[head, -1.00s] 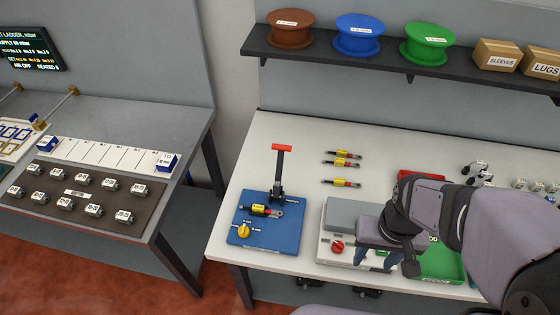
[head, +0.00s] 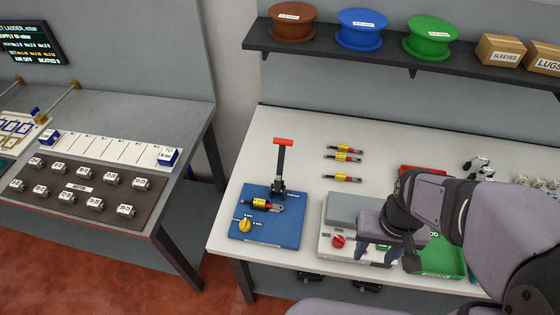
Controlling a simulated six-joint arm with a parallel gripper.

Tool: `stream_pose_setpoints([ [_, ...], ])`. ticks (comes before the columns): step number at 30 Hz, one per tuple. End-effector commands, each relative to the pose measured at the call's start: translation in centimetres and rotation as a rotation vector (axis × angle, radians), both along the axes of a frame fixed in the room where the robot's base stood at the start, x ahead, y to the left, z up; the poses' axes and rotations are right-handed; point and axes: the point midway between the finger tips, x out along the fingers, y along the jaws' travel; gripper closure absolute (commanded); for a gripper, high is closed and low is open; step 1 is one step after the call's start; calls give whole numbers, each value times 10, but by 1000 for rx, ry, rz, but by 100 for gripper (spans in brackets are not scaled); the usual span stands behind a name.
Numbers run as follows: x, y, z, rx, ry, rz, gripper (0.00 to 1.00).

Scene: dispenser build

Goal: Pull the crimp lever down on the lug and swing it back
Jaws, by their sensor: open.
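The crimp lever (head: 281,165) stands upright at the back of the blue press base (head: 255,238), with a red bar handle (head: 283,142) on top. A yellow-banded lug (head: 262,205) lies across the base at the foot of the lever, with its metal eye to the right. A yellow knob (head: 245,225) sits at the base's front left. My gripper (head: 376,254) is open, fingers pointing down, over the grey-and-white unit to the right. It is well apart from the lever. The space between its fingers looks empty.
The grey-and-white unit (head: 337,206) with a red knob (head: 338,241) stands right of the press. Several yellow-banded pieces (head: 345,148) lie behind it. A green tray (head: 445,260) and a red tray (head: 425,171) are partly behind my arm.

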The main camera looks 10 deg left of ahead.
Motion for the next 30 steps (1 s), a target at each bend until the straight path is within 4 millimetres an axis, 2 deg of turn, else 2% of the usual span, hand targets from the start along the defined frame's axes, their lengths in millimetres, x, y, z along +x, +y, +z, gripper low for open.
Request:
stream_pose_setpoints([
  [1,0,0,0,0,0,0,62],
  [2,0,0,0,1,0,-1,66],
  [8,12,10,-10,45,27,-92,66],
  [13,48,40,-29,175,106,-328,66],
  [17,93,77,-45,338,208,-571,66],
  [24,194,145,-57,701,465,-944,66],
  [30,274,175,-49,1015,716,-1110,66],
])
